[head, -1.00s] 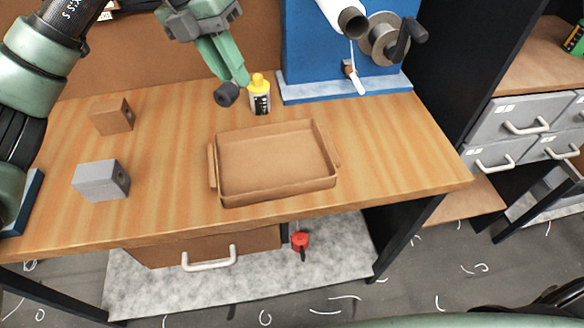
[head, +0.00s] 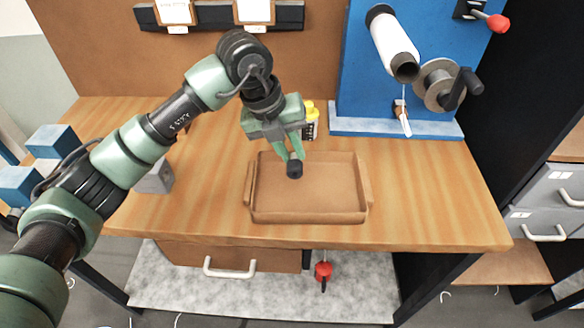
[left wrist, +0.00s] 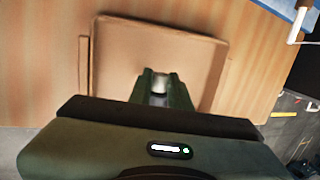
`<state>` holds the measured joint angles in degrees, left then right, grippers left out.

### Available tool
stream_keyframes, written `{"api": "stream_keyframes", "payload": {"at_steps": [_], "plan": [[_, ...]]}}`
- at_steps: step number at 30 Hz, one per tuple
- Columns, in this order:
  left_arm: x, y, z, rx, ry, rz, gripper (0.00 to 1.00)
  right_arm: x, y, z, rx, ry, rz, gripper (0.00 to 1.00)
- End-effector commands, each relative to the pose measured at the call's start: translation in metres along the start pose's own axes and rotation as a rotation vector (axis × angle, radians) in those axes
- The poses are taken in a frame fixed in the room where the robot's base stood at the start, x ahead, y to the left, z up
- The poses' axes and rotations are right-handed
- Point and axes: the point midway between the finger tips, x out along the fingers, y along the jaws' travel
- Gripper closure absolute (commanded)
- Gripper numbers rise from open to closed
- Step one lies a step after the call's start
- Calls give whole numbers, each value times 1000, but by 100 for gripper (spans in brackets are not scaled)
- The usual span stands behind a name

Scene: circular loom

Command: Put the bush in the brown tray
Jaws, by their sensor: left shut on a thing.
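The bush (head: 294,169) is a small dark cylinder held between the fingertips of my left gripper (head: 291,158). My left gripper is shut on it, over the left-middle part of the brown tray (head: 330,217). I cannot tell how far the bush is above the tray floor. In the left wrist view the fingers (left wrist: 163,88) point into the tray (left wrist: 200,42), with a pale patch between them. The tray is a shallow open box with side handles on the wooden table, otherwise empty. My right gripper is not in view.
A yellow-capped bottle (head: 311,120) stands behind the tray, partly hidden by my gripper. A blue stand (head: 365,95) with a white roll (head: 392,45) and crank is at the back right. A grey block (head: 153,180) sits left. The table (head: 430,190) right of the tray is clear.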

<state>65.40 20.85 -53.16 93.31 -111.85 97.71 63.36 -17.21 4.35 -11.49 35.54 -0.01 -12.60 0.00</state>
Motion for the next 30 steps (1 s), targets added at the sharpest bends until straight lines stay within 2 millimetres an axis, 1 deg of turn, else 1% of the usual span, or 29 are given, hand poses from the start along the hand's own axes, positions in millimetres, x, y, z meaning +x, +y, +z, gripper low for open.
{"api": "stream_keyframes", "payload": {"at_steps": [1,3,10,16,18,24,27,28,29,30], "plan": [[7,2,-2,0,3,-1,100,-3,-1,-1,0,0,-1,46],[15,5,-2,0,1,0,100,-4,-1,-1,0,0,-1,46],[31,11,-4,-1,1,0,100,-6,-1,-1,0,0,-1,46],[59,20,-7,-1,2,0,100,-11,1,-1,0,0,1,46],[63,21,-8,0,0,0,100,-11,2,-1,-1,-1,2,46],[63,20,-7,1,-1,-1,100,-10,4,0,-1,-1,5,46],[66,22,-8,1,-1,0,100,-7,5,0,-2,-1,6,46],[66,22,-8,1,-1,0,79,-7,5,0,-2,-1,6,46],[65,21,-8,1,-1,-1,70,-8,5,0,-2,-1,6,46],[65,21,-8,1,-1,0,60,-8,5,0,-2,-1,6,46]]}}
